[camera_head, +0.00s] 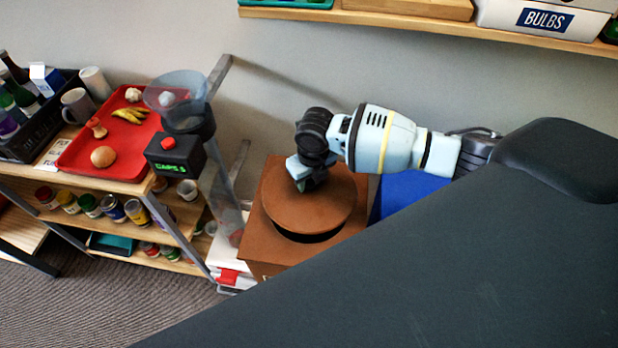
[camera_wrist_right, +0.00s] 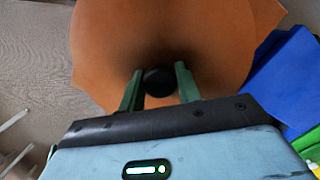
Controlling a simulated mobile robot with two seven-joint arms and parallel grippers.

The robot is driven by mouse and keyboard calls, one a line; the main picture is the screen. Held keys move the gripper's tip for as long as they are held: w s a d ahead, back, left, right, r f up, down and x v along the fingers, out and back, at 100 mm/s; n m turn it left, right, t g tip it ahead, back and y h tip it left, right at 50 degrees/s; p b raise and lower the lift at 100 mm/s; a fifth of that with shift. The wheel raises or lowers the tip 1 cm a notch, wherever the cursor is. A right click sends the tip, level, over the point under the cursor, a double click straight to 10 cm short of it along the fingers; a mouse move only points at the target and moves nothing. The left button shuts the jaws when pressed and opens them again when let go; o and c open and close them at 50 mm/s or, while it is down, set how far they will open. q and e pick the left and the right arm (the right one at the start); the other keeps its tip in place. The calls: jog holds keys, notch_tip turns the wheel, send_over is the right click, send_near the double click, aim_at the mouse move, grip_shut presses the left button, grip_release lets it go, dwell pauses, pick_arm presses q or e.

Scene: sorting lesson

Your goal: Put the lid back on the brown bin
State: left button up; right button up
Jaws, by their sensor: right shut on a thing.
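The brown bin (camera_head: 257,238) stands on the floor near the wall, right of the shelf unit. Its round brown lid (camera_head: 322,213) is over its top opening. A dark gap shows below the lid's near edge, so the lid looks raised or off the opening there. My right gripper (camera_head: 302,180) is above the lid. In the right wrist view its two green fingers (camera_wrist_right: 159,76) are shut on the lid's black knob (camera_wrist_right: 160,84), and the lid (camera_wrist_right: 165,30) fills the upper middle. My left gripper is not in view.
A blue bin (camera_head: 408,190) stands right beside the brown one, under my right arm. On the left are a shelf unit with a red tray (camera_head: 88,160), jars, and a counter device (camera_head: 175,155). A wall shelf (camera_head: 420,24) runs above.

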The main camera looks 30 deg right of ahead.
aim_at(310, 189)
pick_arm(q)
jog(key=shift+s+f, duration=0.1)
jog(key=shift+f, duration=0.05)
pick_arm(e)
jog(key=shift+f, duration=0.1)
jog(key=shift+f+b, duration=0.95)
jog(key=shift+f, duration=0.9)
jog(key=shift+f+b, duration=0.4)
jog(key=shift+f, duration=0.8)
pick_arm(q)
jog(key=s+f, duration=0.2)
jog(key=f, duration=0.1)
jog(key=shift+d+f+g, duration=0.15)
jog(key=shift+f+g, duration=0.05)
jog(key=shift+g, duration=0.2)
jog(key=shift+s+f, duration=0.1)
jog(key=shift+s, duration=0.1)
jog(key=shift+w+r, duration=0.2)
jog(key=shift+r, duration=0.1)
